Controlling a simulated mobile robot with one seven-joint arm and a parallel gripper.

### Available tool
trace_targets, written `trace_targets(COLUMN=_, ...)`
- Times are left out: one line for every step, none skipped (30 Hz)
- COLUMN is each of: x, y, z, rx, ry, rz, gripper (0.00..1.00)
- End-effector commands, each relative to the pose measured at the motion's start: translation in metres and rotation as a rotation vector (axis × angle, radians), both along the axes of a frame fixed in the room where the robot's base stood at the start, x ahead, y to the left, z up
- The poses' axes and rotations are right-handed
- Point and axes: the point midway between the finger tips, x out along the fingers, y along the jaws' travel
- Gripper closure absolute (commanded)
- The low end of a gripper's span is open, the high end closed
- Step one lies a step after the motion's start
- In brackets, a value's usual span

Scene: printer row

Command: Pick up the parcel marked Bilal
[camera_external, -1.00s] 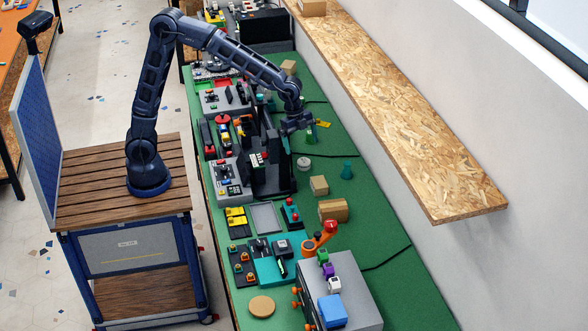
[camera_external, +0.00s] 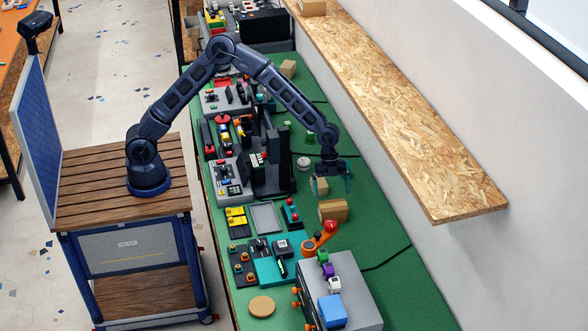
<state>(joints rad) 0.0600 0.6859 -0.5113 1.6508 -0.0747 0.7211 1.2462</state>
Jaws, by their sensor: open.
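Several brown boxes could be parcels, and no name can be read on any of them. A small box (camera_external: 321,187) stands on the green bench top, partly covered by my gripper. A larger box (camera_external: 333,211) lies just nearer the camera. Another box (camera_external: 288,67) is at the far end of the bench, and one more (camera_external: 312,8) is on the wall shelf. My gripper (camera_external: 333,191) is open and points down, close to the small box and behind the larger one. I cannot tell how far above the bench its fingertips are.
A red-topped orange device (camera_external: 320,238) and a grey cabinet (camera_external: 340,285) with coloured blocks stand nearer the camera. Dark upright equipment (camera_external: 272,165) is left of my gripper. The wooden shelf (camera_external: 410,130) overhangs on the right. Green surface right of the larger box is clear.

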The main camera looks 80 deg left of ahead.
Motion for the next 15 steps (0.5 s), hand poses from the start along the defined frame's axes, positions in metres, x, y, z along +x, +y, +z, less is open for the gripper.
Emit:
trace_targets(x=-0.001, y=-0.003, z=-0.006, rx=0.001, ry=0.002, rz=-0.001, gripper=0.0)
trace_targets(x=-0.001, y=-0.004, z=-0.01, rx=0.001, ry=0.003, rz=-0.001, gripper=0.0)
trace_targets(x=-0.002, y=-0.006, z=-0.015, rx=0.001, ry=0.003, rz=-0.001, gripper=0.0)
trace_targets(x=-0.002, y=-0.008, z=-0.019, rx=0.001, ry=0.003, rz=-0.001, gripper=0.0)
trace_targets(x=-0.002, y=-0.01, z=-0.023, rx=0.001, ry=0.003, rz=-0.001, gripper=0.0)
trace_targets(x=-0.002, y=-0.012, z=-0.029, rx=0.001, ry=0.003, rz=-0.001, gripper=0.0)
trace_targets(x=-0.002, y=-0.014, z=-0.033, rx=0.001, ry=0.003, rz=-0.001, gripper=0.0)
trace_targets(x=-0.002, y=-0.015, z=-0.036, rx=0.001, ry=0.003, rz=-0.001, gripper=0.0)
trace_targets(x=-0.002, y=-0.017, z=-0.039, rx=0.001, ry=0.002, rz=-0.001, gripper=0.0)
trace_targets(x=-0.002, y=-0.017, z=-0.041, rx=0.001, ry=0.002, rz=-0.001, gripper=0.0)
trace_targets(x=-0.002, y=-0.018, z=-0.043, rx=0.001, ry=0.001, rz=0.0, gripper=0.0)
trace_targets(x=-0.002, y=-0.019, z=-0.045, rx=0.001, ry=0.0, rz=0.0, gripper=0.0)
trace_targets(x=-0.001, y=-0.019, z=-0.046, rx=0.001, ry=0.0, rz=0.001, gripper=0.0)
trace_targets(x=-0.001, y=-0.019, z=-0.047, rx=0.001, ry=0.0, rz=0.001, gripper=0.0)
trace_targets(x=-0.001, y=-0.02, z=-0.049, rx=0.001, ry=0.0, rz=0.001, gripper=0.0)
